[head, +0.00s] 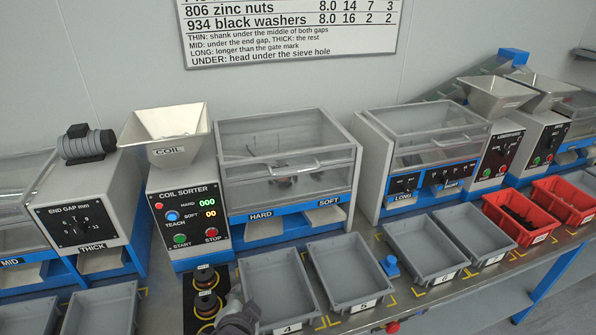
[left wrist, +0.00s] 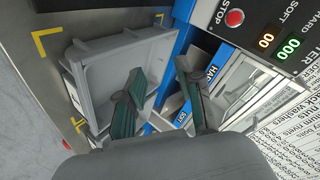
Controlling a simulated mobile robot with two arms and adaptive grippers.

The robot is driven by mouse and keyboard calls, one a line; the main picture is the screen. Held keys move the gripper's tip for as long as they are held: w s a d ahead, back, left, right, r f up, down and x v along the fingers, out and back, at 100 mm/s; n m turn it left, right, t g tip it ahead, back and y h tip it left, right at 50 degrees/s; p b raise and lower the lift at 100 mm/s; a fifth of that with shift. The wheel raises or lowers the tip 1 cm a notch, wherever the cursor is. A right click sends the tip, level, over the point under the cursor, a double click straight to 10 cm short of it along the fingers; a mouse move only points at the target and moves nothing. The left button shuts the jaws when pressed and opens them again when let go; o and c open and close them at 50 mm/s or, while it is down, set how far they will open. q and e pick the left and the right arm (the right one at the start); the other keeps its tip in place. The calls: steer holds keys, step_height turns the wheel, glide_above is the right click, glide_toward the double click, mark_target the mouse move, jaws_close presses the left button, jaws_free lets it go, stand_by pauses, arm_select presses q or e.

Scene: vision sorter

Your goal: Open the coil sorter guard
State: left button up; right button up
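The coil sorter (head: 186,215) stands left of centre in the head view, with a COIL hopper (head: 167,136), green and red buttons and lit displays. To its right is its clear guard (head: 250,190), a box-shaped cover with a handle (head: 297,169) across the front. The guard looks down over the chamber above the HARD and SOFT outlets. My left gripper (head: 238,314) is low at the bottom edge, in front of the sorter and apart from the guard. In the left wrist view its two green-padded fingers (left wrist: 160,84) are spread with nothing gripped. My right gripper is not seen.
Grey trays 4 (head: 278,286) and 5 (head: 350,270) stand in front of the guard, close to my left gripper. A black pad with round parts (head: 206,302) lies left of it. A blue knobbed piece (head: 390,266) and red bins (head: 521,219) are further right.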

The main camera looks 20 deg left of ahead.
arm_select(q)
steer(key=w+d+r+m+t+y, duration=0.1)
steer(key=w+d+r+m+t, duration=0.1)
steer(key=w+r+m+t, duration=0.45)
steer(key=m+t+h, duration=0.1)
steer(key=m+t, duration=0.2)
steer(key=m, duration=0.1)
glide_toward(297, 172)
steer(key=shift+g, duration=0.25)
steer(key=p+x, duration=0.2)
steer(key=x, duration=0.8)
steer(key=shift+w, duration=0.2)
steer(key=shift+r, duration=0.1)
jaws_close()
